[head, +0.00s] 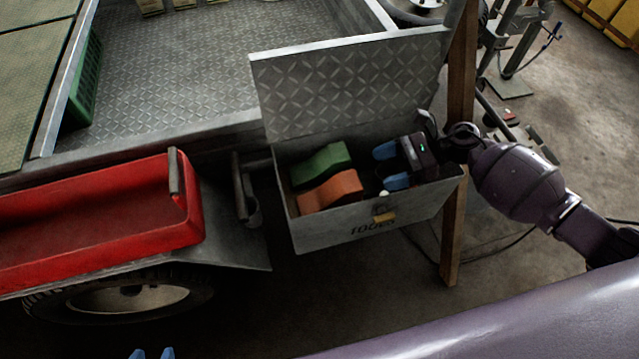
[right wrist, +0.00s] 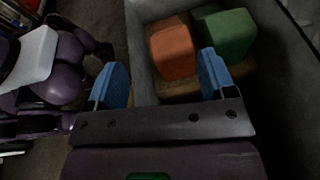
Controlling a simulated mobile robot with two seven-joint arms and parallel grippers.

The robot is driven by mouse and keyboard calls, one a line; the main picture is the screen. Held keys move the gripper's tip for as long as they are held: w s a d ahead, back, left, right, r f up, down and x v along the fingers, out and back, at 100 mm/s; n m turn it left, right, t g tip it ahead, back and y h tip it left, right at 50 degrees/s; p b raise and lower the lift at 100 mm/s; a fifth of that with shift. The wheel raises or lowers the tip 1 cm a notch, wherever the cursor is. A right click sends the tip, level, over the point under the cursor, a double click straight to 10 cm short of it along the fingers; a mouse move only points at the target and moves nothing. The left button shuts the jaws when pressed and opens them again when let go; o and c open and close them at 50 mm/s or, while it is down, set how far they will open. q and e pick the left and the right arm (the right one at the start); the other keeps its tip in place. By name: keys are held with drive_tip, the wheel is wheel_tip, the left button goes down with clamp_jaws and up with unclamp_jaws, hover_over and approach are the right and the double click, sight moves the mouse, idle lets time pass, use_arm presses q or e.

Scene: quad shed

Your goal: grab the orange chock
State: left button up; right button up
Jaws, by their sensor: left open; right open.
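The orange chock (head: 330,190) lies in the open metal toolbox (head: 345,226), in front of the green chock (head: 320,165). In the right wrist view the orange chock (right wrist: 172,48) is ahead of the fingers and the green chock (right wrist: 226,36) is beside it on the right. My right gripper (head: 391,166) is open and empty at the right part of the toolbox, apart from the orange chock. Its blue fingers also show in the right wrist view (right wrist: 163,80). Only the blue fingertips of my left gripper (head: 152,354) show, at the bottom edge, spread apart.
The toolbox lid (head: 350,80) stands raised behind the box. A wooden post (head: 456,190) stands at the box's right. A red fender tray (head: 100,218) is at the left, above a wheel. A metal trailer bed (head: 210,70) lies behind.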

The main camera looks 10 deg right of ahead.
sight(349, 181)
drive_tip(key=a+f, duration=0.1)
drive_tip(key=w+a+n+g, duration=0.1)
drive_tip(key=a+f+n, duration=0.1)
drive_tip(key=a, duration=0.1)
drive_tip(key=shift+w+a+f+g+h, duration=0.1)
drive_tip(key=shift+w+f+g+h, duration=0.05)
drive_tip(key=shift+f+g+h, duration=0.2)
drive_tip(key=shift+f+b+x, duration=0.15)
drive_tip(key=shift+b+x, duration=0.05)
drive_tip(key=shift+x, duration=1.15)
drive_tip(key=shift+f+b+x, duration=0.1)
drive_tip(key=shift+b+x, duration=0.05)
drive_tip(key=shift+x, duration=1.25)
drive_tip(key=shift+w, duration=0.1)
drive_tip(key=c, duration=0.9)
